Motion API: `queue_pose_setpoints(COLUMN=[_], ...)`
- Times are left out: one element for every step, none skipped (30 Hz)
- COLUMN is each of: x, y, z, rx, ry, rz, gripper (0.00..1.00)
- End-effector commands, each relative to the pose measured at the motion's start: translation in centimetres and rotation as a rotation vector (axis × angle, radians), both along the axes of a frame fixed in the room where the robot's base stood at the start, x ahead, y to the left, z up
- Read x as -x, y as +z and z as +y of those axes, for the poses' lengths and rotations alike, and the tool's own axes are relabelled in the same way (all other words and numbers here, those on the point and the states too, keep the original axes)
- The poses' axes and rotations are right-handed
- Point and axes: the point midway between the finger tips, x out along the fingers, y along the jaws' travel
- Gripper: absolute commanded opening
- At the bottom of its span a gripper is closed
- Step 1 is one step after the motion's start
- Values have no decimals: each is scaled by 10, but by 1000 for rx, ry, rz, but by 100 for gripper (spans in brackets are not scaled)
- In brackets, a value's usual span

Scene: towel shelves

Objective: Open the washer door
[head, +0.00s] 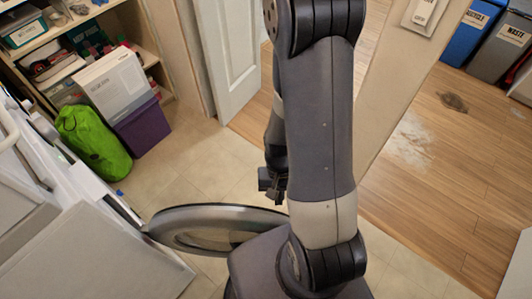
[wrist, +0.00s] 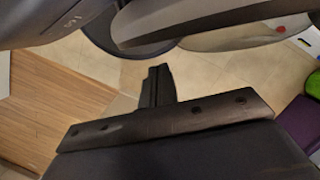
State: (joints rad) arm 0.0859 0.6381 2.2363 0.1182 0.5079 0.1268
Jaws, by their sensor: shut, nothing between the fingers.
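The round washer door (head: 178,217) has a grey rim and a glass middle. In the head view it stands swung out, away from the white washer (head: 95,250) at the lower left. My gripper (head: 273,192) is shut and empty, just beyond the far right part of the door's rim in the picture. I cannot tell whether it touches the rim. My arm hides the right end of the door. In the wrist view the shut fingers (wrist: 158,84) point at the floor, and a curved grey rim, apparently the door (wrist: 190,24), crosses the top.
A green bag (head: 93,143), a purple bin (head: 138,128) with a white box (head: 113,85) on it, and shelves (head: 75,30) stand at the back left. A white room door (head: 225,55) is behind. Tiled floor (head: 190,180) is clear between them.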

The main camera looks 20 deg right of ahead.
Motion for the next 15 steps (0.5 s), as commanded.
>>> queue_pose_setpoints(x=[-2,-3,-5,-6,-7,-9,-10,-11,-13,-14,-15,-17,-18,-19,-20], y=[8,12,18,23,29,36,41,46,53,59,64,70,74,78,83], z=[-1,-1,-1,-2,-2,-3,-3,-4,-4,-5,-5,-6,-6,-6,-7], rx=[1,0,1,1,1,1,1,1,1,1,1,1,1,1,1], ry=[-1,-1,-1,0,0,0,1,0,0,0,-1,-1,-1,-1,-1], rz=[-4,-5,-5,-6,-6,-6,-7,-6,-6,-6,-5,-5,-5,-5,-4], gripper=[0,0,0,0,0,0,0,0,0,0,0,0,0,0,0])
